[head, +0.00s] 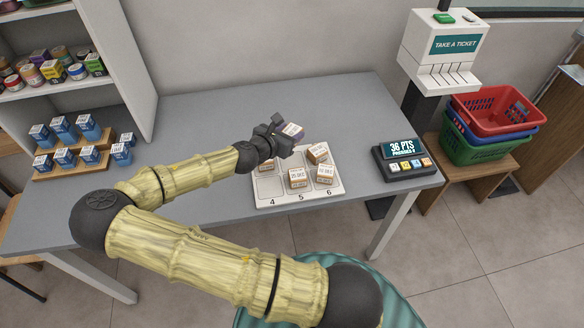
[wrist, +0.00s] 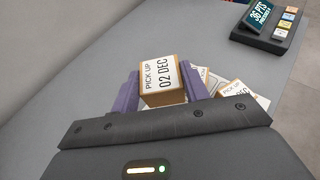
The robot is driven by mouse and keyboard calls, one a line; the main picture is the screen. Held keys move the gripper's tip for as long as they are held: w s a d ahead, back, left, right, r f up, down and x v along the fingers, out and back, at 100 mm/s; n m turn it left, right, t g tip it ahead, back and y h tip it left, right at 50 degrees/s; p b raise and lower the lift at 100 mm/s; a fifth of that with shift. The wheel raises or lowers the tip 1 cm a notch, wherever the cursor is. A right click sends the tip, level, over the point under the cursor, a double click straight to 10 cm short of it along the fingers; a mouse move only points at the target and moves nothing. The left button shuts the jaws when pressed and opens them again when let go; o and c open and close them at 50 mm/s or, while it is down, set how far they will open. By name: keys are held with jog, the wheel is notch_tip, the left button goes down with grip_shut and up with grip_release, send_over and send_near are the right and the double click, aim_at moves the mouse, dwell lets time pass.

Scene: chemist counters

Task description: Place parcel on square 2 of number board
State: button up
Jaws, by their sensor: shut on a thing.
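My gripper (head: 284,134) is shut on a small brown parcel (wrist: 162,82) with a white label reading "PICK UP 02 DEC". The purple fingers flank the parcel in the wrist view. In the head view the held parcel (head: 292,130) is raised at the back edge of the white number board (head: 264,203). The front row of the board shows 4, 5 and 6; the back-row numbers are hidden. Parcels stand on square 5 (head: 298,178) and square 6 (head: 325,174), and in the back row at left (head: 266,166) and right (head: 317,153). Square 4 is bare. The back-middle square is partly hidden.
A dark points display (head: 405,160) stands right of the board on the grey table (head: 200,130). Blue-and-white boxes (head: 65,130) stand on wooden steps at left, beside a shelf. A ticket machine (head: 445,50) and stacked baskets (head: 490,120) are at right. The table behind the board is clear.

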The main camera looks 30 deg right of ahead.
send_over(289, 165)
jog(key=shift+f, duration=3.15)
jog(key=shift+d+f, duration=0.1)
jog(key=shift+f, duration=1.75)
jog(key=o, duration=1)
jog(key=shift+f, duration=0.15)
jog(key=v, duration=1.2)
jog(key=shift+b, duration=0.3)
